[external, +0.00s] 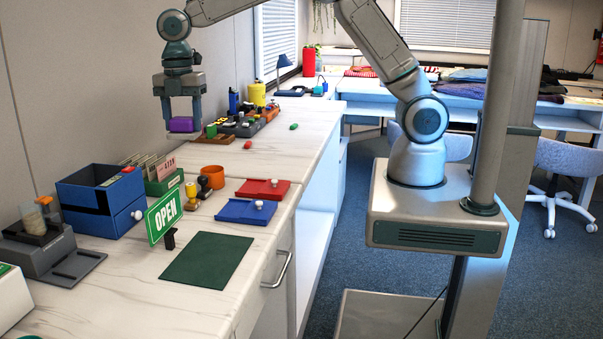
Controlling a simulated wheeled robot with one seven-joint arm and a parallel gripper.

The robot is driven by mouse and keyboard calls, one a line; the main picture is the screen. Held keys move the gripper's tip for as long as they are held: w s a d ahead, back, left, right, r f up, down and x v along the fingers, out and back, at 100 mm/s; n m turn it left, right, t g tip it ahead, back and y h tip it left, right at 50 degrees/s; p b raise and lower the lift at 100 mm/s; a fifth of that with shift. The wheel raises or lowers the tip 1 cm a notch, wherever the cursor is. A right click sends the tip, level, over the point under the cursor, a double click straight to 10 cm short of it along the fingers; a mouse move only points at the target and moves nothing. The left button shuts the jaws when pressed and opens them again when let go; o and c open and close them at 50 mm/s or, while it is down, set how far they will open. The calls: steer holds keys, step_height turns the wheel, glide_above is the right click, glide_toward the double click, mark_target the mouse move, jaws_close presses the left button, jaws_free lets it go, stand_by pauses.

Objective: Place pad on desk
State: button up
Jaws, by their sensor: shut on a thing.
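My gripper (182,116) points down at the upper left, its fingers on either side of a small purple block (181,125), which looks like the pad. It is shut on this block and seems to hold it above the far part of the counter; the exact height is hard to tell. The desk appears to be the long white marbled counter (130,287). A dark green mat (207,260) lies flat on its near part, with nothing on it.
A blue tray (246,211) and a red tray (263,189) lie beyond the mat. An OPEN sign (164,216), blue drawer box (101,200), stamps (204,187) and orange cup (211,176) stand to the left. A crowded organizer (240,127) sits behind. Bare counter shows in front.

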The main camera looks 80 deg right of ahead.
steer(key=s+a, duration=0.6)
steer(key=a, duration=0.7)
steer(key=s+a, duration=0.6)
steer(key=a, duration=0.6)
steer(key=s+a+f, duration=0.1)
steer(key=a+f, duration=0.2)
steer(key=f, duration=0.1)
steer(key=s+a+f, duration=0.1)
steer(key=a+f, duration=0.3)
steer(key=s+a+f+p, duration=0.1)
steer(key=s+a+f, duration=0.1)
steer(key=a+f, duration=0.1)
steer(key=shift+a+f, duration=0.35)
steer(key=shift+f, duration=2.2)
steer(key=shift+f, duration=0.2)
steer(key=o, duration=1)
steer(key=shift+r, duration=0.15)
